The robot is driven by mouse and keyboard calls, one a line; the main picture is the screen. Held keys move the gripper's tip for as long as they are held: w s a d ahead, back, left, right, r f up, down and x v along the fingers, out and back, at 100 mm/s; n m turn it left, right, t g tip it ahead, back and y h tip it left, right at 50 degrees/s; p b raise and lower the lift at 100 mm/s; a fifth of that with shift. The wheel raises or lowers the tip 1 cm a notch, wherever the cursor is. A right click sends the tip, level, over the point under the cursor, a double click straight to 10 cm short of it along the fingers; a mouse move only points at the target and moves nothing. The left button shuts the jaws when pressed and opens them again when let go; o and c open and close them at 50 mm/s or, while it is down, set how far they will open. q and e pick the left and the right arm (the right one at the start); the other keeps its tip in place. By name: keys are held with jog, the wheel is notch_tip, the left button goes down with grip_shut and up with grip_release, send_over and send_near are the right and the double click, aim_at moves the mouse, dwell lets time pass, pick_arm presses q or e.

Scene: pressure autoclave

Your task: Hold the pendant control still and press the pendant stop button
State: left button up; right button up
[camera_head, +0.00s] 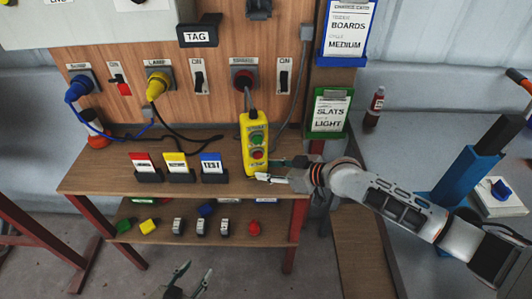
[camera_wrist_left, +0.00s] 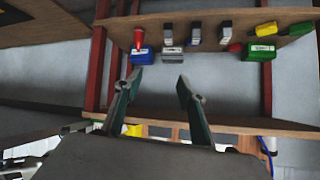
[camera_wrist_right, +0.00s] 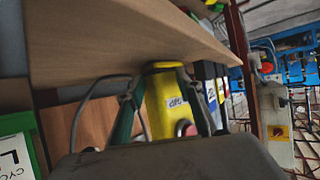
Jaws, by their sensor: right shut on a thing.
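The yellow pendant control (camera_head: 254,146) hangs upright on its cable in front of the wooden panel, at the right end of the upper shelf. It has a green button (camera_head: 257,139) above and a red stop button (camera_head: 257,153) below. My right gripper (camera_head: 262,170) is shut on the lower part of the pendant, coming from the right. In the right wrist view its fingers lie on both sides of the yellow pendant body (camera_wrist_right: 165,105). My left gripper (camera_head: 190,279) is open and empty, low in front of the shelves. Its spread fingers show in the left wrist view (camera_wrist_left: 157,85).
Red, yellow and blue label holders (camera_head: 182,168) stand on the upper shelf (camera_head: 100,178), left of the pendant. Small parts lie on the lower shelf (camera_head: 270,224). Plugs and switches line the panel (camera_head: 222,42). A bottle (camera_head: 374,107) stands at right.

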grip_shut()
jog(key=o, duration=0.9)
grip_release()
